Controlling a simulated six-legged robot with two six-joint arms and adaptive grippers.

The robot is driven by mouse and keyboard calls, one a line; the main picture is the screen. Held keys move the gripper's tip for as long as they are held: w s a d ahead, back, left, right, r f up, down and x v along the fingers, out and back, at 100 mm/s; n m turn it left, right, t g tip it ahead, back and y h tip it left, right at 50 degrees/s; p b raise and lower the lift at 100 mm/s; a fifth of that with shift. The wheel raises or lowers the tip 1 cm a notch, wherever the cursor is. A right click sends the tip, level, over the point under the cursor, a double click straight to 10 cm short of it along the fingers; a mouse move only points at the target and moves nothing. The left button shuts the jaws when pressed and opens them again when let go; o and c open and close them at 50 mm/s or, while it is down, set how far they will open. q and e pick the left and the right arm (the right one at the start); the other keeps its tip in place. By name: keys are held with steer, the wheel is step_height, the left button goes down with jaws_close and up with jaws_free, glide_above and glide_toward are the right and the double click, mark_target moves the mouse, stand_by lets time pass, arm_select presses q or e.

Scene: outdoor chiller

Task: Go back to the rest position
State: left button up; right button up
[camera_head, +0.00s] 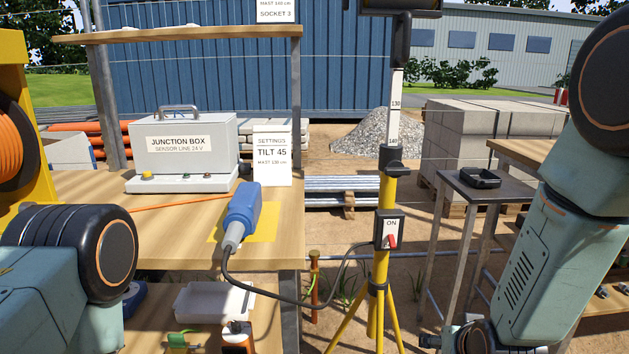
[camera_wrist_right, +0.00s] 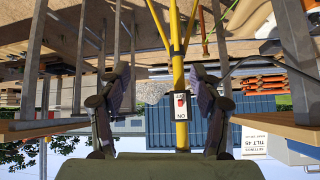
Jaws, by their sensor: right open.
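My right arm comes in at the right edge of the head view and bends down to the bottom edge, where only a small dark part near the wrist shows. In the right wrist view, which is upside down, my right gripper (camera_wrist_right: 161,75) is open with its fingers wide apart and nothing between them. Beyond the fingers stands the yellow tripod mast (camera_head: 381,200) with a switch box (camera_head: 380,232) marked ON and a red lever (camera_head: 392,241). The switch box also shows in the right wrist view (camera_wrist_right: 181,112), apart from the fingers. My left arm shows at lower left; its gripper is out of view.
A wooden bench (camera_head: 200,255) at left holds a grey junction box (camera_head: 183,146), a settings card (camera_head: 272,157) and a blue plug (camera_head: 241,213). The plug's black cable (camera_head: 270,297) runs to the mast. A small table (camera_head: 487,190) with a black tray (camera_head: 481,178) stands at right.

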steer(key=s+f+g, duration=0.3)
steer(key=s+f, duration=0.2)
steer(key=s, duration=0.6)
steer(key=s+a+f+n+g, duration=0.1)
steer(key=s+f+g, duration=0.2)
steer(key=s+f, duration=0.3)
steer(key=s+f+g, duration=0.2)
steer(key=s+f, duration=0.4)
steer(key=s, duration=1)
steer(key=shift+s+a+g+y+p, duration=0.3)
steer(key=shift+s+g+y, duration=0.1)
steer(key=shift+c, duration=0.3)
